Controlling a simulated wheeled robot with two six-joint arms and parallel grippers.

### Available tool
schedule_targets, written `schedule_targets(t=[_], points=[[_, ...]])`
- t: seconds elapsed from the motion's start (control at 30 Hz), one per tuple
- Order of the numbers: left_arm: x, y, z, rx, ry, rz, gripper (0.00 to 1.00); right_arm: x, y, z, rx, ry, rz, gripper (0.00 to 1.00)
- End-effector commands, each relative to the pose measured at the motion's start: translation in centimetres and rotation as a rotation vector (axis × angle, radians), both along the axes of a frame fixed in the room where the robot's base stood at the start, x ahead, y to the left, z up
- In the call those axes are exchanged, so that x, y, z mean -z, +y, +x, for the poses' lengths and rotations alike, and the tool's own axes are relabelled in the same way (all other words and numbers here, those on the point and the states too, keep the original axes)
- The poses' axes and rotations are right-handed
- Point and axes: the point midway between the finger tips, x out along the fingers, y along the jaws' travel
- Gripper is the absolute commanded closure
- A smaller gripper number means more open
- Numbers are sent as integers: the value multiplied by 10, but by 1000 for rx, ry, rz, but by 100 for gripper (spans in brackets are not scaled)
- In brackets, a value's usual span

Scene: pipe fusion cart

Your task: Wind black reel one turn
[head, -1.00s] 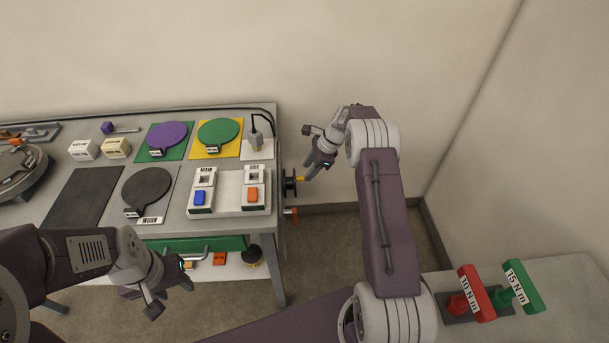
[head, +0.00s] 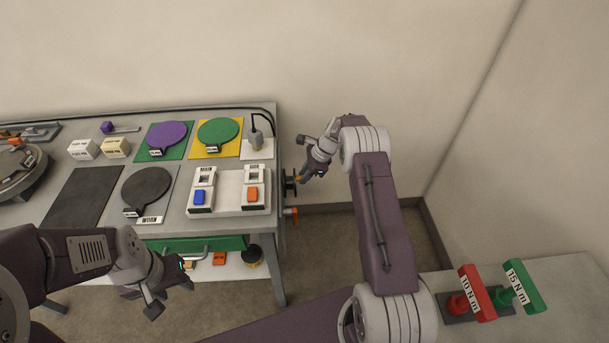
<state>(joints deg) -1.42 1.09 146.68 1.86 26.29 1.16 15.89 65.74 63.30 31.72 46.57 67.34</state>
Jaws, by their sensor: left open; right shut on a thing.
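The black reel (head: 289,185) is mounted on the right side of the cart, level with the tabletop edge, and is partly hidden by the tabletop and my gripper. My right gripper (head: 300,176) is at the reel, shut on its small orange-yellow handle, of which only a little shows. My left gripper (head: 170,284) is open and empty in front of the cart, well away from the reel.
An orange handle (head: 291,213) sticks out of the cart's right side below the reel. The tabletop (head: 180,223) holds a switch panel (head: 230,206) and round paddles. A side bench (head: 570,275) carries red and green T-handles. Floor right of the cart is clear.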

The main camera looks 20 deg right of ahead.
Motion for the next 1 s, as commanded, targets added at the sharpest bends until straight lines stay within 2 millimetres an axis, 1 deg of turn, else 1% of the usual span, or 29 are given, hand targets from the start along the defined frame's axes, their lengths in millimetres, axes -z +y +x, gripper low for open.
schedule_targets(t=[0.17,0.27,0.37,0.53,0.7,0.8,0.9,1.0], points=[[17,0,0,0,0,0,55,5,1,-4,3,-61,-17,100],[36,0,0,0,0,0,55,10,2,-8,3,-119,-33,100],[64,0,0,0,0,0,55,17,3,-11,4,-183,-52,100],[122,0,0,0,0,0,55,25,5,-17,3,-294,-84,100],[179,0,0,0,0,0,55,29,6,-22,2,-394,-113,100],[206,0,0,0,0,0,55,29,7,-24,2,-443,-128,100],[228,0,0,0,0,0,55,28,8,-26,2,-485,-139,100],[245,0,0,0,0,0,55,27,8,-28,1,-520,-149,100]])
